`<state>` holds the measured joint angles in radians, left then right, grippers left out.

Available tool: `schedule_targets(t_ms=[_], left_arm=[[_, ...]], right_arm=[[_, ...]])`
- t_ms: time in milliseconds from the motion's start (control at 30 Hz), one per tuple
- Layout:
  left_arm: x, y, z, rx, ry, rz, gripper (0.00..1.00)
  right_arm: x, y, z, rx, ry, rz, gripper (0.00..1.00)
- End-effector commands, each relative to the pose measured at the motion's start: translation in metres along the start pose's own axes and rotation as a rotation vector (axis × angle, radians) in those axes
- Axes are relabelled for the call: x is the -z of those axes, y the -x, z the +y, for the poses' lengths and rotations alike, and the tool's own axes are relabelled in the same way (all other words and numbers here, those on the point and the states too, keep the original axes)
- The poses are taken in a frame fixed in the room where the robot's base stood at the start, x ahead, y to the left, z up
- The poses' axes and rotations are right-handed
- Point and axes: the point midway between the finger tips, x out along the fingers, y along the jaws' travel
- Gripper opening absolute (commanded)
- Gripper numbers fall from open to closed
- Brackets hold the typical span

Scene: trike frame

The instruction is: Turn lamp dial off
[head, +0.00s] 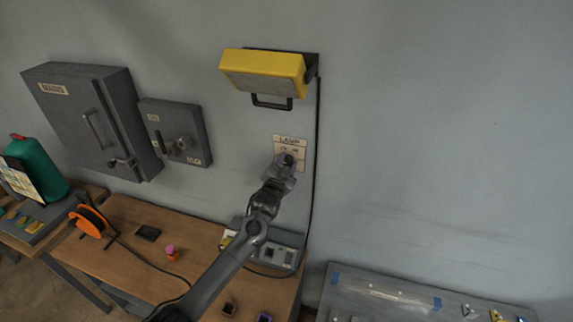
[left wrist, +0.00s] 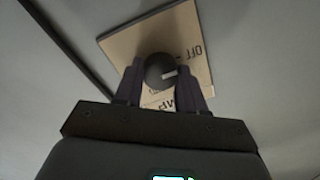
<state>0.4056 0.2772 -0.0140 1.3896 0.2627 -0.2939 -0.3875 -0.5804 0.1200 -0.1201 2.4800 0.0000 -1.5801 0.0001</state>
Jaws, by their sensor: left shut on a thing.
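The lamp dial (left wrist: 158,70) is a dark round knob with a light pointer mark, on a beige plate (head: 280,140) labelled LAMP on the wall. The plate fills the upper middle of the left wrist view (left wrist: 195,28), where the word OFF shows to the right of the dial. The pointer mark points to the right, toward the OFF side. My left gripper (head: 287,160) is at the plate, its two fingers (left wrist: 160,80) on either side of the dial, shut on it. The yellow lamp (head: 262,70) hangs above the plate. My right gripper is not in view.
A grey MAINS box (head: 70,100) and a smaller switch box (head: 160,120) are on the wall to the left. A wooden bench (head: 130,215) below holds an orange reel (head: 88,221) and a grey device (head: 285,257). A black cable runs down beside the plate.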

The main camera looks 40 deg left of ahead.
Motion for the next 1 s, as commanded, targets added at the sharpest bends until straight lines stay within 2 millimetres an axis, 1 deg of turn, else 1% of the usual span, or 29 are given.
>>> schedule_targets(t_ms=[367, 400, 567, 867, 1000], left_arm=[[0.0005, 0.0000, 0.0000, 0.000, 0.008, 0.001, 0.09], [0.0004, 0.0000, 0.0000, 0.000, 0.008, 0.001, 0.41], [0.0004, 0.0000, 0.0000, 0.000, 0.007, 0.000, 0.65], [0.0001, 0.0006, 0.0000, 0.000, 0.006, 0.000, 0.65], [-0.0005, 0.0066, 0.0004, 0.001, 0.006, 0.001, 0.65]], right_arm=[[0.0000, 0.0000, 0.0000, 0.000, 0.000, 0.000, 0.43], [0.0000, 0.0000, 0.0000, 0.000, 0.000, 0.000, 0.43], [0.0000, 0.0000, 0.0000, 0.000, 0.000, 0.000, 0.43], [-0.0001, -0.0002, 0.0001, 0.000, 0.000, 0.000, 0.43], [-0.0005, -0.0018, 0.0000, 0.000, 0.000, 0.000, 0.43]])
